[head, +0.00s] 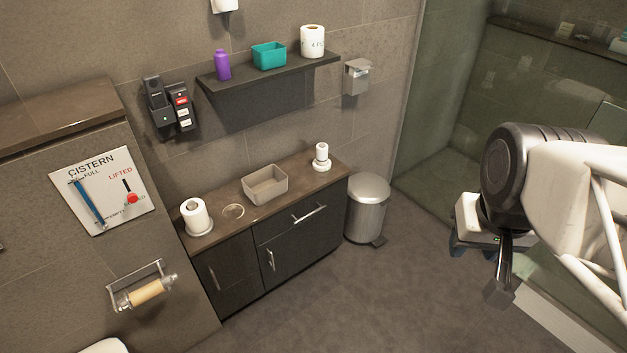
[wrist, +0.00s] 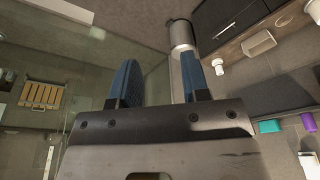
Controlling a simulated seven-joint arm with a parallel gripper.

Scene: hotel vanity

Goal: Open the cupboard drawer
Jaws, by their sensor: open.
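The dark cupboard (head: 235,265) stands against the back wall under a brown countertop. Its drawer (head: 285,225) is at the upper right and looks closed, with a horizontal metal bar handle (head: 309,213). In the wrist view the cupboard (wrist: 222,22) appears turned at the upper right. My gripper (wrist: 158,62) has its two blue fingers apart with nothing between them. In the head view my gripper (head: 458,246) is at the right, well away from the cupboard and beyond the bin; its fingers are mostly hidden there.
A metal pedal bin (head: 367,208) stands at the cupboard's right end. A wall shelf (head: 270,73) is above. The floor in front (head: 350,290) is clear. Glass shower panels (head: 440,90) are at the right.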

